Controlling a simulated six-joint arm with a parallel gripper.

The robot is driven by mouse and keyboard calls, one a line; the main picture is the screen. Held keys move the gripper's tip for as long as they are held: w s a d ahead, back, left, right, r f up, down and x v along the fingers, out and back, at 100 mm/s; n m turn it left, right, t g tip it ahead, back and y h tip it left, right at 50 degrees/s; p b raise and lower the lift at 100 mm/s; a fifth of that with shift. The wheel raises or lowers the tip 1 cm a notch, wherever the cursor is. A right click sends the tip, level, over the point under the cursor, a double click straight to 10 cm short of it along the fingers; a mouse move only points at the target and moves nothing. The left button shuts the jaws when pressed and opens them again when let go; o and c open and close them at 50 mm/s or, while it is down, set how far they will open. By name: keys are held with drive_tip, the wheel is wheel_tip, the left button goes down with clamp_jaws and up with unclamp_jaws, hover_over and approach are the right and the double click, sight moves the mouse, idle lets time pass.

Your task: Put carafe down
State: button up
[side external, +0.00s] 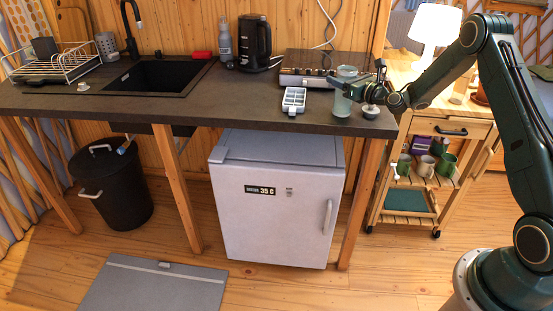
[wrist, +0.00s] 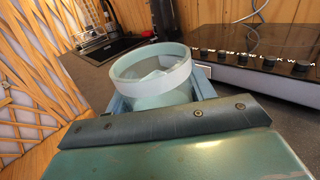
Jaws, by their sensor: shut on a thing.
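The carafe (side external: 343,97) is a pale green, glassy vessel at the right end of the dark counter (side external: 230,108). It stands upright, and its base looks to be at the counter surface; I cannot tell whether it touches. In the wrist view the carafe (wrist: 152,78) shows its wide, pale round rim between my fingers. My gripper (side external: 346,84) is shut around the upper part of the carafe, coming from the right. The lower part of the carafe is hidden in the wrist view by the gripper body.
A hob (side external: 308,66) with knobs is just behind the carafe. A black kettle (side external: 254,42), a grey bottle (side external: 225,40) and a sink (side external: 155,76) are farther left. The counter's front and right edges are close to the carafe.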

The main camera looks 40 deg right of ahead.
wheel_tip(320, 180, up, 19)
idle(0.6)
drive_tip(key=shift+a, duration=0.1)
idle(0.4)
drive_tip(key=s+a+f, duration=0.3)
drive_tip(key=a+f, duration=0.5)
drive_tip(key=a, duration=0.3)
drive_tip(key=s+a+f, duration=0.4)
drive_tip(key=a+f, duration=0.3)
drive_tip(key=a, duration=0.5)
drive_tip(key=shift+s+f, duration=0.15)
drive_tip(key=shift+f, duration=0.2)
drive_tip(key=shift+d, duration=0.1)
